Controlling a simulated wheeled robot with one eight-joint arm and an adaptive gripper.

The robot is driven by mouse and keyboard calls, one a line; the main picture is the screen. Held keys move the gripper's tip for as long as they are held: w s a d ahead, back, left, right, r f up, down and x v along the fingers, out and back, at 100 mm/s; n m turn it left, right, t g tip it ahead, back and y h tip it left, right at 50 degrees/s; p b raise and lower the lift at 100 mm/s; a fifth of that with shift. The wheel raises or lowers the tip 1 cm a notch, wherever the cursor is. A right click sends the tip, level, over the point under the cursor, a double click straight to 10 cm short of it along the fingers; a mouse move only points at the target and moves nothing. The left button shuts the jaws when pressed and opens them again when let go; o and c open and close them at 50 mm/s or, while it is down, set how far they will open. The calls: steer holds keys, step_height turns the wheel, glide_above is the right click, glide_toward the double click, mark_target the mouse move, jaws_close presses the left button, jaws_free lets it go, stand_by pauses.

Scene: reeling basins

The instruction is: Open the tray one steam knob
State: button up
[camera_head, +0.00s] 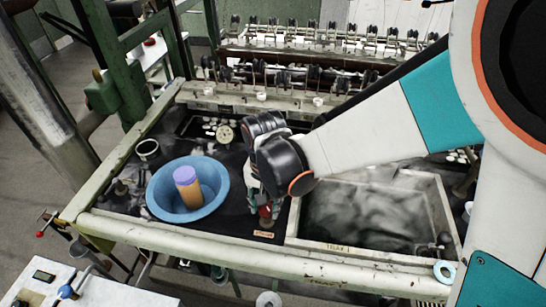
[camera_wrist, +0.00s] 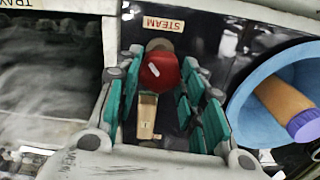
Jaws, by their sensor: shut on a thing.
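The red steam knob (camera_head: 265,212) stands on the dark panel left of the tray one basin (camera_head: 293,222). In the wrist view the knob (camera_wrist: 160,72) sits between the teal-padded fingers of my gripper (camera_wrist: 160,85), by the STEAM label (camera_wrist: 163,24). A short pale mark shows on top of the knob. My gripper (camera_head: 264,205) reaches down from the right and is shut on the knob. The fingers and wrist hide part of the knob in the head view. The basin holds cloudy, steamy water.
A blue bowl (camera_head: 160,208) with an orange, purple-topped cylinder (camera_head: 188,188) stands close left of my gripper. The bench's pale front rail (camera_head: 200,238) runs along the near side. Reeling racks with dark spools (camera_head: 310,75) stand behind.

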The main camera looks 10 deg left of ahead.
steer(key=n, duration=0.4)
steer(key=shift+n, duration=0.3)
steer(key=n, duration=0.4)
steer(key=shift+n, duration=0.4)
steer(key=o, duration=1)
steer(key=shift+o, duration=0.2)
